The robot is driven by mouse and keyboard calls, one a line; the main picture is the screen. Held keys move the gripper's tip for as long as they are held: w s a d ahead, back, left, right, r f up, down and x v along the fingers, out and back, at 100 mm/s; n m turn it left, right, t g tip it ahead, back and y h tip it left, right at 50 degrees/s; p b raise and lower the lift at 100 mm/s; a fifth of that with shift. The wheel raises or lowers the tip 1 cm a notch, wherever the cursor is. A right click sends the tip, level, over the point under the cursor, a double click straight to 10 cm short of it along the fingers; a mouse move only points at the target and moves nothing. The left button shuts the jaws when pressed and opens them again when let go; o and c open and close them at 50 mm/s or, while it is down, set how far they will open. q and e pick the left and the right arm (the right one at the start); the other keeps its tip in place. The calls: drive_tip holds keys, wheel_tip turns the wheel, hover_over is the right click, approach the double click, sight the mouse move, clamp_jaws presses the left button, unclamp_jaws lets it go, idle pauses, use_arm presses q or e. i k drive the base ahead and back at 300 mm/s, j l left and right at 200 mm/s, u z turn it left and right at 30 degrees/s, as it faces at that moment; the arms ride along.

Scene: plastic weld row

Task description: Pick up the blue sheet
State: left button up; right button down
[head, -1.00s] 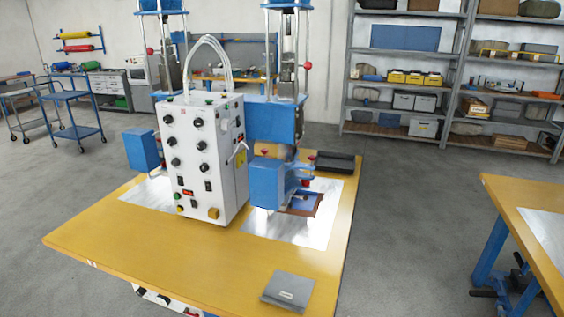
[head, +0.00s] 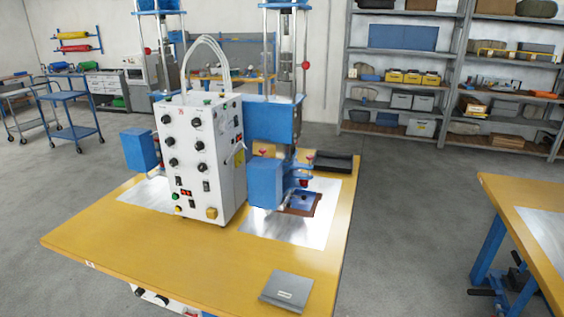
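Neither of my grippers is in the head view. A small blue sheet-like piece (head: 304,201) lies in a brown frame (head: 301,212) on the right metal plate of the welding machine, partly hidden by the machine's blue head (head: 265,183). A larger flat blue panel (head: 403,37) stands on the back shelf. I cannot tell which of these is the blue sheet.
The welding machine's white control box (head: 201,160) stands on the yellow table (head: 150,245). A grey flat box (head: 286,290) lies near the front right edge and a black tray (head: 334,161) at the back right. Another table (head: 515,190) stands right; open floor lies between.

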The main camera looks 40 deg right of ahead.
sight(297, 203)
drive_tip(key=z, duration=1)
